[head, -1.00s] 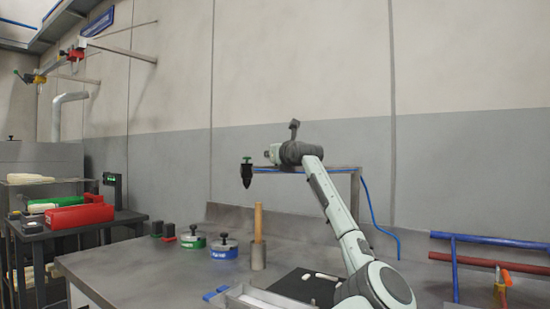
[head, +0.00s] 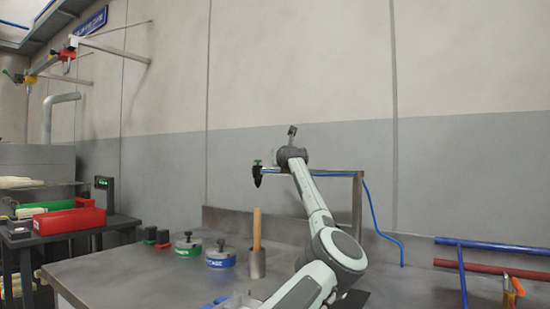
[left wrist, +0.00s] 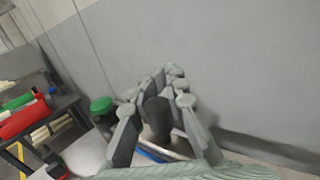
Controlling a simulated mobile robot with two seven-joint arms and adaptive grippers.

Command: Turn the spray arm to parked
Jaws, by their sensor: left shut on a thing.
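The spray arm (head: 337,173) is a horizontal bar on an upright post at the back of the bench, with a blue hose. A black nozzle (head: 258,181) with a green top hangs at its left end. The green top (left wrist: 102,104) also shows in the left wrist view. My left gripper (left wrist: 157,108) is shut on a dark cylindrical handle (left wrist: 158,122), with the fingers on both sides of it. In the head view my left wrist is in front of the bar and hides the fingers and the handle. My right gripper is out of view.
A wooden rod stands in a grey holder (head: 256,265) on the bench. Green and blue canisters (head: 220,257) stand left of it. Blue and red pipes (head: 500,244) are at the right. A side table with a red box (head: 68,222) is at far left.

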